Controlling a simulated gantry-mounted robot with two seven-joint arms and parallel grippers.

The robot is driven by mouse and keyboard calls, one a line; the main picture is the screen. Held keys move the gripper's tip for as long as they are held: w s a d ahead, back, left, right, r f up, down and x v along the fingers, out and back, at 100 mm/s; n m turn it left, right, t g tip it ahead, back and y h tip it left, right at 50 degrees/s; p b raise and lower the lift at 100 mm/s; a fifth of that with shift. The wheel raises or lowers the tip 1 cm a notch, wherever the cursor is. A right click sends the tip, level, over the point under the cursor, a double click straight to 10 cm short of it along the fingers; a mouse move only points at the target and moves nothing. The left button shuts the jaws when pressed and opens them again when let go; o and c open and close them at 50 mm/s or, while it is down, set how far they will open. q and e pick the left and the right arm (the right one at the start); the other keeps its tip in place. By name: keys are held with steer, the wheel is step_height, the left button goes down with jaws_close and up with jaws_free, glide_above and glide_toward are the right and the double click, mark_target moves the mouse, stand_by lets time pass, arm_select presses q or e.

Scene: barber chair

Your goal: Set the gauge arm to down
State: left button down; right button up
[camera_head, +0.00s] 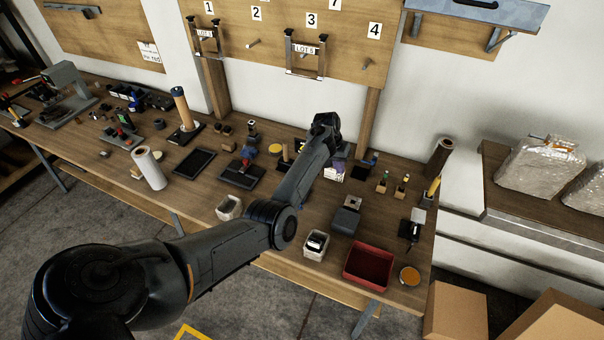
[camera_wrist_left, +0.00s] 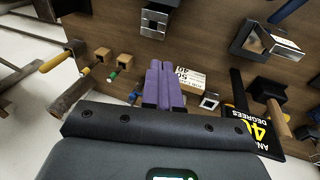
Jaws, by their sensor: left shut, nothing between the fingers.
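A black angle plate (camera_wrist_left: 262,125) with yellow "40" and "DEGREES" lettering lies at the right of the left wrist view. A dark block with a wooden handle (camera_wrist_left: 279,120) is beside it, seemingly the gauge and its arm; I cannot tell its setting. My left gripper (camera_wrist_left: 164,72) has purple fingers, shut and empty, to the left of the plate. It also shows over the bench in the head view (camera_head: 338,158). My right gripper is out of view.
A white lettered box (camera_wrist_left: 190,80) is close beside the fingers in the wrist view. Small blocks with coloured handles (camera_head: 382,184), a red tray (camera_head: 369,266) and a grey box (camera_head: 345,221) stand on the bench right of my arm. A pegboard rises behind.

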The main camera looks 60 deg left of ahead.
arm_select(q)
steer(key=s+a+r+g+y+p, duration=0.2)
steer(key=s+a+r+g+p, duration=0.1)
steer(key=s+a+p, duration=0.6)
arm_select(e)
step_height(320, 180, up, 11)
arm_select(q)
steer(key=shift+s+d+f+b, duration=0.6)
steer(key=shift+d+f+b, duration=0.15)
steer(key=shift+f+b, duration=1.45)
steer(key=shift+s+d+f+b, duration=0.7)
steer(key=shift+f+b, duration=1.1)
steer(key=shift+f, duration=0.7)
steer(key=shift+s+d+f+b, duration=0.55)
steer(key=shift+d+f+b, duration=0.25)
steer(key=shift+f+b, duration=1.4)
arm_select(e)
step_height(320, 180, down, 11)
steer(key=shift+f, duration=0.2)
arm_select(q)
steer(key=shift+f, duration=0.15)
steer(key=shift+d+p, duration=0.1)
steer(key=shift+p, duration=0.2)
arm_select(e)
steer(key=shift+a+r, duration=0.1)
